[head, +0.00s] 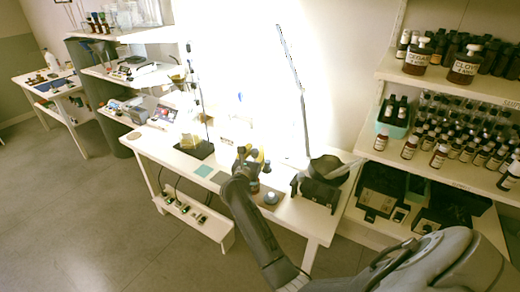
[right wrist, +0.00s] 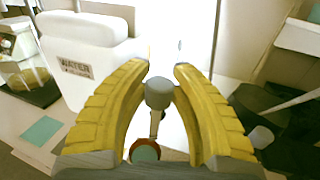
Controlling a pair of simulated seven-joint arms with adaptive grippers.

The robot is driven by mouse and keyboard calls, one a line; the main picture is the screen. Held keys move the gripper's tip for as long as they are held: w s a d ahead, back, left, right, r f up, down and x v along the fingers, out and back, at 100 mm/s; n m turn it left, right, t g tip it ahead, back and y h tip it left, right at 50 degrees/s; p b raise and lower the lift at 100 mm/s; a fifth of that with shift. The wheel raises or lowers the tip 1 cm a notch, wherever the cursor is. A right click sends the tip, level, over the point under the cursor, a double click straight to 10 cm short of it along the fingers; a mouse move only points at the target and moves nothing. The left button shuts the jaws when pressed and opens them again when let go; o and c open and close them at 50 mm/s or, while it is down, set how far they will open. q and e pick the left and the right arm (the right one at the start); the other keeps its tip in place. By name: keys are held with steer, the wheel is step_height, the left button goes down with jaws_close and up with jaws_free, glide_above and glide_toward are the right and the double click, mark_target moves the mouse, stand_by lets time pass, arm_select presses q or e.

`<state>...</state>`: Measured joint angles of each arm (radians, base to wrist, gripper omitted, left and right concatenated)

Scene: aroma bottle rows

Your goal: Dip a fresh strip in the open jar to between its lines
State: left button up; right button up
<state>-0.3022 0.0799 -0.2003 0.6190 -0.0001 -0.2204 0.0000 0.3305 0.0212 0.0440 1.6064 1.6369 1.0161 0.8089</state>
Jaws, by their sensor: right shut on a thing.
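My right gripper (head: 252,156) is over the white bench, with its yellow fingers (right wrist: 161,68) closed about a grey rounded knob (right wrist: 160,93) in the right wrist view. A narrow piece shows below the knob; I cannot tell whether it is joined to it. A brown round jar or bottle with a teal top (right wrist: 145,151) is beyond the fingers, low in that view. In the head view a small brown bottle (head: 254,187) stands just below the gripper. I cannot make out a paper strip or its lines. My left gripper is not in view.
A white container labelled WATER (right wrist: 88,60) stands left of the fingers. A teal square (head: 204,171) lies flat on the bench (head: 165,150). A grey round object (head: 270,198) and a black device (head: 318,192) are to the right. Shelves of bottles (head: 440,142) stand further right.

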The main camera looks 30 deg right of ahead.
steer(key=shift+w+a, duration=0.35)
steer(key=shift+w, duration=0.05)
steer(key=shift+f, duration=2.1)
steer(key=shift+f, duration=1.65)
steer(key=shift+c, duration=0.2)
stand_by(0.6)
steer(key=shift+r, duration=0.1)
stand_by(0.7)
steer(key=shift+r, duration=2.8)
